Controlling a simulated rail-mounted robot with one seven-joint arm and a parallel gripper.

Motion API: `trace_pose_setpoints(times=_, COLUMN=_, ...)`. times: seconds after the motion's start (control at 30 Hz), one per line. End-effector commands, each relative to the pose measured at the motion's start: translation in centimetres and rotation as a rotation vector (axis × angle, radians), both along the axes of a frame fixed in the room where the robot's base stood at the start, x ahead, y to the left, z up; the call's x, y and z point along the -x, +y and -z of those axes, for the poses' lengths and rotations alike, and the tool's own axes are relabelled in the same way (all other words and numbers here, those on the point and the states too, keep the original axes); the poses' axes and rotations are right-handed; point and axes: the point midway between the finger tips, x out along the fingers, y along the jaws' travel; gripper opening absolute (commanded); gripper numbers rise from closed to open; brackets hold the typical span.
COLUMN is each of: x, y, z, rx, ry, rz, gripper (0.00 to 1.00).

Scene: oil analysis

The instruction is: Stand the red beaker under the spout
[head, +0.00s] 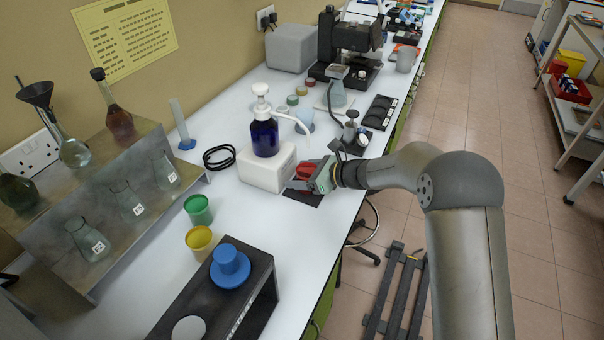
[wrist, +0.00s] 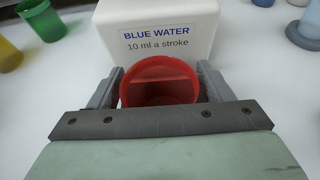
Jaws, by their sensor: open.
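The red beaker (wrist: 160,78) stands upright between the two fingers of my gripper (wrist: 160,90) in the wrist view, with a small gap visible at its sides. In the head view the red beaker (head: 307,169) is partly hidden by my gripper (head: 302,182). It is at the front of a white block (head: 267,168), labelled "BLUE WATER 10 ml a stroke" in the wrist view (wrist: 155,25). A dark blue pump bottle (head: 265,136) stands on the block, and its white spout (head: 290,118) reaches out to the right above the beaker's area. The fingers are open.
A dark mat (head: 304,198) lies beneath my gripper. Green (head: 198,209) and yellow (head: 200,241) beakers stand to the left. A black cable (head: 219,157) lies behind them. A dark stand with a blue piece (head: 230,265) is at the front. A small metal device (head: 350,130) stands behind my arm.

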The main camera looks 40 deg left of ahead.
Motion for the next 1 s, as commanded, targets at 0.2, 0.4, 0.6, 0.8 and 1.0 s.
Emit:
trace_pose_setpoints(times=0.2, x=-0.9, y=-3.6, z=-1.4, rx=-0.001, ry=-0.003, rz=0.005, gripper=0.73)
trace_pose_setpoints(times=0.4, x=-1.7, y=-7.5, z=-3.1, rx=-0.001, ry=-0.002, rz=0.003, gripper=0.73)
trace_pose_setpoints(times=0.6, x=-2.1, y=-10.0, z=-4.2, rx=0.000, ry=-0.002, rz=0.001, gripper=0.73)
trace_pose_setpoints(times=0.8, x=-2.2, y=-10.9, z=-4.6, rx=0.000, ry=0.001, rz=0.001, gripper=0.73)
trace_pose_setpoints(times=1.0, x=-2.2, y=-11.1, z=-4.7, rx=0.004, ry=-0.009, rz=-0.003, gripper=0.73)
